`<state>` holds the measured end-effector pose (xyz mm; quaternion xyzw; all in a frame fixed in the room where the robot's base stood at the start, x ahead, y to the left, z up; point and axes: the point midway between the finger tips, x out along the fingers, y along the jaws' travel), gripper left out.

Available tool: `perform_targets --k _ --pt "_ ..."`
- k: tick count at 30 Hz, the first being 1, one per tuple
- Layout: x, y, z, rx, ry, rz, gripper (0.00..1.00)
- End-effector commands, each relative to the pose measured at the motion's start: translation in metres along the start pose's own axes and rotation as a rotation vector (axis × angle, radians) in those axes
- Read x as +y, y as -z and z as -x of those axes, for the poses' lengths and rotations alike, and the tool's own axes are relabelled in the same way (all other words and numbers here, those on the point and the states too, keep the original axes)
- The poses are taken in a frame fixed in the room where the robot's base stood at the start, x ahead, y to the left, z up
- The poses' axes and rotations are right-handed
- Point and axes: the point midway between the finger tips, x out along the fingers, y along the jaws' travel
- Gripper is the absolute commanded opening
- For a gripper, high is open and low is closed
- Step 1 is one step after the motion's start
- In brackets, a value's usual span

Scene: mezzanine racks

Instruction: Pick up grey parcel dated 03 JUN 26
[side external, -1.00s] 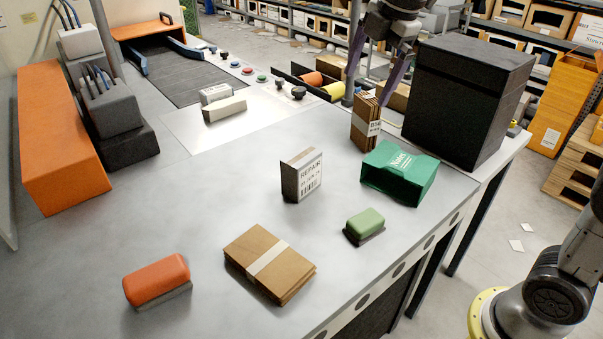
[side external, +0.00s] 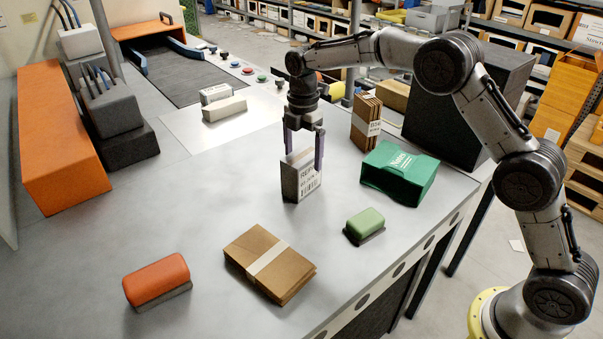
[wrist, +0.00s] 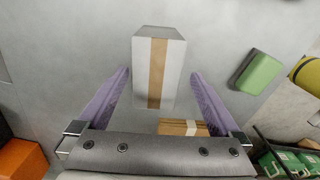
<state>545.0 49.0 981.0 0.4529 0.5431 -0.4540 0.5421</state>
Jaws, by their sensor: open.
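A small upright grey parcel (side external: 301,178) stands on the grey bench, with a white label on its front. The label begins with what looks like "REPAIR"; the date line below is too small to read surely. My gripper (side external: 303,160) points down over it, with one finger on each side of its upper part. In the wrist view the parcel (wrist: 143,75) has a tan tape strip along its top and lies between the open fingers (wrist: 160,73). I cannot tell whether either finger touches it.
A green box (side external: 400,175) and upright cardboard bundle (side external: 364,122) stand to the right. A green block (side external: 365,223), flat cardboard stack (side external: 268,262) and orange block (side external: 157,281) lie nearer. Two pale boxes (side external: 224,109) lie behind. Bench left of the parcel is clear.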

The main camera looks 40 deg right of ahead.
Motion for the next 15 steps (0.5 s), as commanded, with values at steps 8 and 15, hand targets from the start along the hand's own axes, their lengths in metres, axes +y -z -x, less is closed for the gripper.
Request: perform_targets --k 8,15 --pt "0.000 0.000 -0.032 0.000 -0.001 -0.001 1.00" --pt "0.003 0.000 -0.057 0.000 0.001 -0.001 1.00"
